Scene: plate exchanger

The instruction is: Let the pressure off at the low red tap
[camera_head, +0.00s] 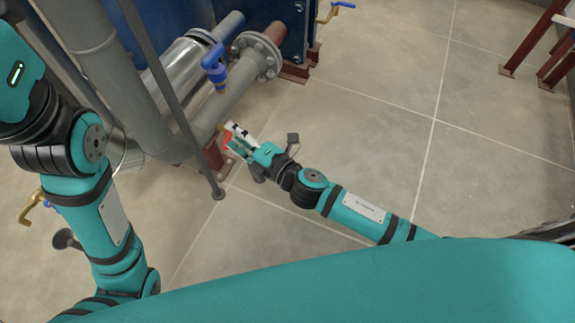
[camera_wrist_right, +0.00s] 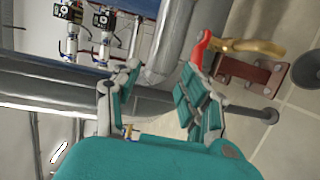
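The low red tap shows in the right wrist view, with a red handle (camera_wrist_right: 201,47) and a brass body (camera_wrist_right: 250,46). In the head view a bit of the red handle (camera_head: 228,139) shows beside my right gripper (camera_head: 238,136), low by the pipes. My right gripper also shows in the wrist view (camera_wrist_right: 162,68) with its fingers apart and nothing between them. The red handle is at the tip of its right-hand finger; I cannot tell whether they touch. My left arm is at the left of the head view, but its gripper is not in view.
A blue-handled valve (camera_head: 215,63) sits on the grey pipe (camera_head: 241,83) above the right gripper. A thin grey post (camera_head: 170,90) and thick pipes stand left of it. A brown support foot (camera_wrist_right: 248,77) is beside the tap.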

